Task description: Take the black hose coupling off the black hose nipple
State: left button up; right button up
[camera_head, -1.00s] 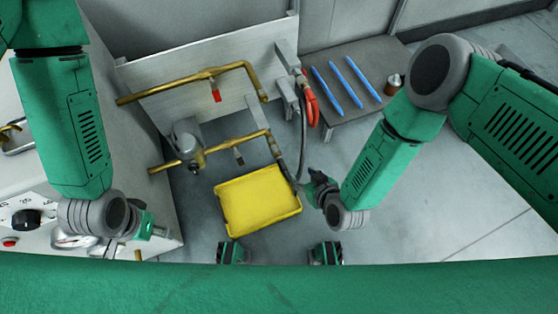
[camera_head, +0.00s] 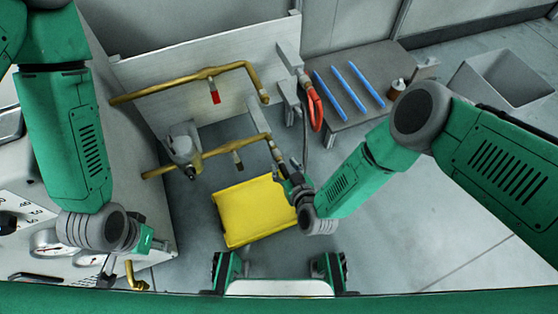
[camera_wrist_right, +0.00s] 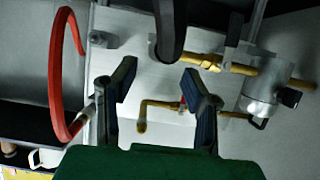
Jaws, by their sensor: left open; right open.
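The lower brass pipe (camera_head: 238,145) ends at a fitting (camera_head: 277,153) just beyond my right gripper (camera_head: 287,178). In the right wrist view, my right gripper (camera_wrist_right: 160,72) is open, its two dark fingers apart with nothing between the tips. Beyond the tips a black hose end (camera_wrist_right: 170,40), which seems to be the coupling, hangs next to the brass fitting (camera_wrist_right: 205,61) of that pipe. I cannot tell the black nipple apart from the coupling. In the head view the gripper hides part of this joint. My left gripper (camera_head: 158,243) is open and empty, by the gauge panel.
A yellow bin (camera_head: 250,222) stands on the floor below the pipes. A red hose (camera_head: 315,108) hangs beside the panel; it also shows in the wrist view (camera_wrist_right: 58,75). A grey table (camera_head: 360,60) with blue rods is at the back right. A valve (camera_head: 183,150) sits left on the lower pipe.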

aim_at(280, 159)
jog(key=b+x, duration=0.2)
jog(key=x, duration=0.1)
jog(key=shift+s+f, duration=0.1)
jog(key=shift+f, duration=0.1)
jog(key=shift+p+x, duration=0.4)
jog(key=shift+x, duration=0.5)
jog(key=shift+w+a+f, duration=0.1)
jog(key=shift+w+a, duration=0.1)
jog(key=shift+w, duration=0.55)
pick_arm(q)
notch_tip(280, 159, down, 2)
pick_arm(e)
jog(key=shift+a, duration=0.1)
grip_shut()
pick_arm(q)
jog(key=shift+r+p, duration=1.45)
jog(key=shift+p, duration=0.05)
pick_arm(e)
jog(key=shift+s+d, duration=0.4)
jog(key=shift+s, duration=0.5)
jog(key=shift+s+d, duration=0.35)
jog(key=shift+s, duration=0.6)
jog(key=shift+s+d, duration=0.4)
jog(key=shift+s, duration=0.5)
